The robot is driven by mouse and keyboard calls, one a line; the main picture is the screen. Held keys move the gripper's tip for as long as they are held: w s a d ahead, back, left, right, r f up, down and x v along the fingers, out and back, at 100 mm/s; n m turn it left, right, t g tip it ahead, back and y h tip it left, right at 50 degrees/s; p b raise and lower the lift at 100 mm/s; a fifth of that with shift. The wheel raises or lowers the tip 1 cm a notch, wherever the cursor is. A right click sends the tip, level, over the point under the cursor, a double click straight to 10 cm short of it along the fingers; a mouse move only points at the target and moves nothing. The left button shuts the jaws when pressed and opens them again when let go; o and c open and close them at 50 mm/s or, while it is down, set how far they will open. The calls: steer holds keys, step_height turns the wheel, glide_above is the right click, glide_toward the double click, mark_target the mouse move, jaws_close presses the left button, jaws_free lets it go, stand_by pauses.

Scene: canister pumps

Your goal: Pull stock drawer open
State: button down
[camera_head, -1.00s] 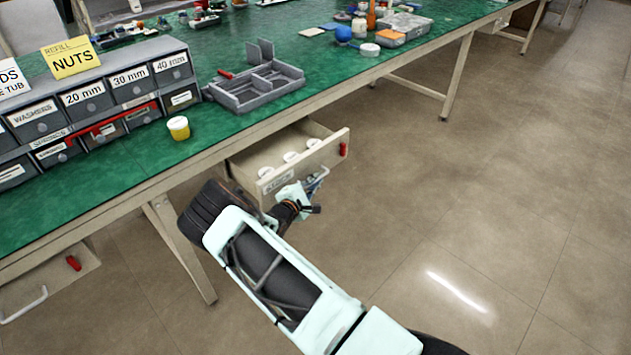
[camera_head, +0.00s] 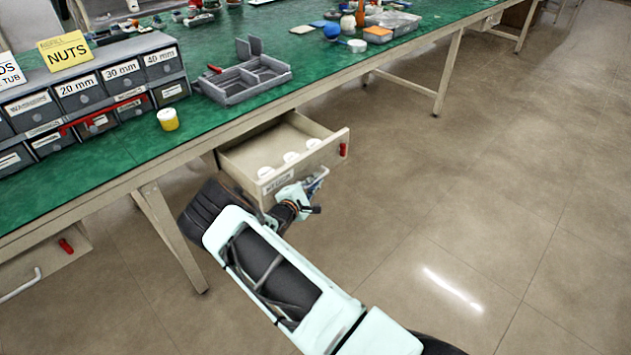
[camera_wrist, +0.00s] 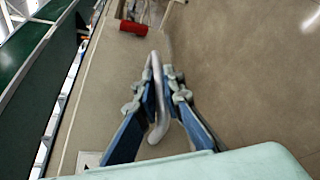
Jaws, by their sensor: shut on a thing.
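The stock drawer (camera_head: 330,158) is partly open under the green workbench, with several white round things (camera_head: 290,157) inside. Its front also shows in the wrist view (camera_wrist: 112,75), with a metal bar handle (camera_wrist: 157,95). My gripper (camera_head: 312,187) is at the drawer's front. In the wrist view my gripper (camera_wrist: 158,85) has its blue fingers on both sides of the handle, closed on it. My forearm hides part of the drawer's lower front in the head view.
The green workbench (camera_head: 120,165) runs above the drawer, with a bench leg (camera_head: 172,240) left of my arm. A grey divided tray (camera_head: 245,85) and a yellow tub (camera_head: 167,119) stand near its edge. The floor (camera_head: 480,190) to the right is clear.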

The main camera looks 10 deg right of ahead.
steer(key=c, duration=2.3)
jaws_free()
steer(key=shift+a, duration=0.1)
steer(key=v, duration=1.2)
